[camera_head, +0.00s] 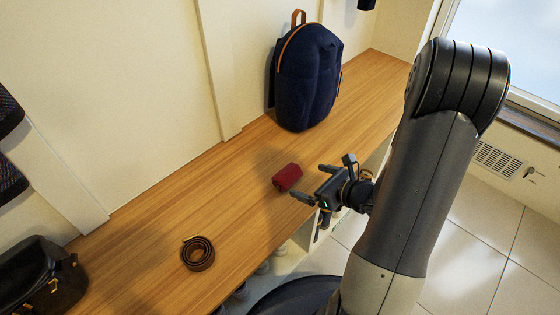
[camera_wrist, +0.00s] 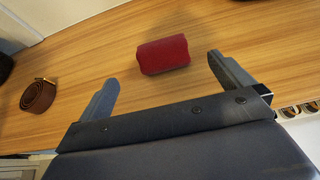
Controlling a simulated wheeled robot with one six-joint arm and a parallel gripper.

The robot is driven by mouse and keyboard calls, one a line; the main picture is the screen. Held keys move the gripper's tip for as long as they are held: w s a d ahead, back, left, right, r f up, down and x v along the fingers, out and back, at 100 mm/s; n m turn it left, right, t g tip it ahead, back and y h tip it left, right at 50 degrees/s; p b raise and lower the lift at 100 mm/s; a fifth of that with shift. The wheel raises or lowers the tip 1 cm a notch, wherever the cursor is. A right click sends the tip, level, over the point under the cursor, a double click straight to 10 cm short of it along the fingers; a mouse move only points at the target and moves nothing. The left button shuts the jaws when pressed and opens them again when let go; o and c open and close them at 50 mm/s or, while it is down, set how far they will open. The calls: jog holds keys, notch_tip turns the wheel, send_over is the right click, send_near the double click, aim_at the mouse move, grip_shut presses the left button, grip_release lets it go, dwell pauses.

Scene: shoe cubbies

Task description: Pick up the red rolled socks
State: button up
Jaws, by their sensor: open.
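The red rolled socks (camera_head: 288,177) lie on the wooden bench top near its front edge, in the middle of the head view. They also show in the wrist view (camera_wrist: 163,55), beyond the fingertips and roughly between their lines, a little toward the right finger. My gripper (camera_head: 312,181) is open and empty, just to the right of the socks in the head view. In the wrist view my gripper (camera_wrist: 160,72) has its two fingers spread wide, with bare wood between them. No contact with the socks is visible.
A coiled brown belt (camera_head: 197,253) lies on the bench (camera_head: 150,225) to the left. A navy backpack (camera_head: 306,76) stands behind the socks. A black bag (camera_head: 42,277) sits at the far left. Cubbies with shoes show under the front edge. Wood around the socks is clear.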

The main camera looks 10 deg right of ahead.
aim_at(291, 174)
jog(key=b+x, duration=0.4)
jog(key=x, duration=0.7)
jog(key=shift+d, duration=0.1)
jog(key=shift+c, duration=0.2)
jog(key=c, duration=1)
jog(key=shift+o, duration=0.2)
